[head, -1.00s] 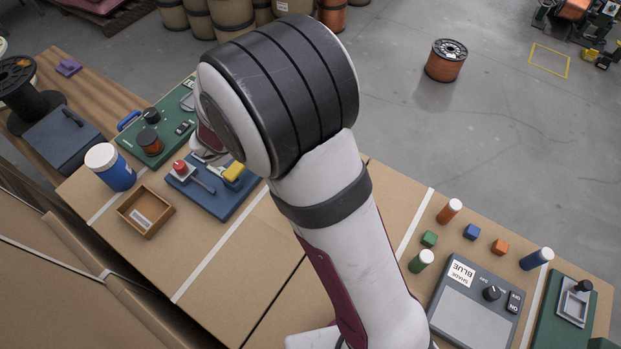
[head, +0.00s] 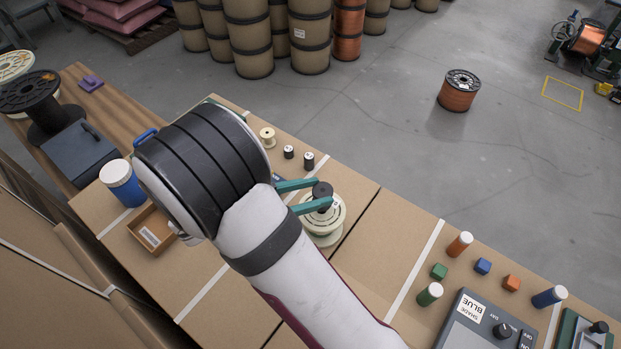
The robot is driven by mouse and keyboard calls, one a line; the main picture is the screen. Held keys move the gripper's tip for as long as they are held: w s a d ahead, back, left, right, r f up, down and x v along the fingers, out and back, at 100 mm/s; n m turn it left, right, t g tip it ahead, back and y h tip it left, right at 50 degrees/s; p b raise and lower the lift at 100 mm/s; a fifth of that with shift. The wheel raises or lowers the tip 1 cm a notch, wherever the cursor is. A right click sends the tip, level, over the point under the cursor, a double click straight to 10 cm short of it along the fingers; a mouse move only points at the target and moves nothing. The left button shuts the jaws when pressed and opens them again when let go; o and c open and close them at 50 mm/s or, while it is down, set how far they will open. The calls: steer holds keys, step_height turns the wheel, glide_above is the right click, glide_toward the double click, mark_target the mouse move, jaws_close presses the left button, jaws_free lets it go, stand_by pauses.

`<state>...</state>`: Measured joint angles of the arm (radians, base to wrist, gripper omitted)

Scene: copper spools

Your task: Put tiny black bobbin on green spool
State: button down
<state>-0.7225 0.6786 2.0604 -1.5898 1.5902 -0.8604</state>
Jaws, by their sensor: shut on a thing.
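My gripper (head: 322,194) has two green fingers, pointing right, one on each side of a small black bobbin (head: 322,188). It is shut on this bobbin. Below the fingers is a wide cream-coloured spool (head: 326,236) on the cardboard-coloured bench. The bobbin overlaps the spool's top in this view; I cannot tell whether they touch. The lower finger hides part of the spool. No spool that is clearly green shows. Two other small black bobbins, a nearer one (head: 308,160) and a farther one (head: 289,152), stand behind the gripper.
A small cream spool (head: 267,138) stands by the bench's back edge. A blue jar with a white lid (head: 122,183) and an open brown box (head: 150,230) are at the left. Small coloured blocks and a grey control panel (head: 480,325) are at the right. My arm hides the bench's middle.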

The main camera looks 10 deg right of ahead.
steer(key=shift+f, duration=1.35)
steer(key=shift+f, duration=0.15)
steer(key=shift+c, duration=1.6)
jaws_free()
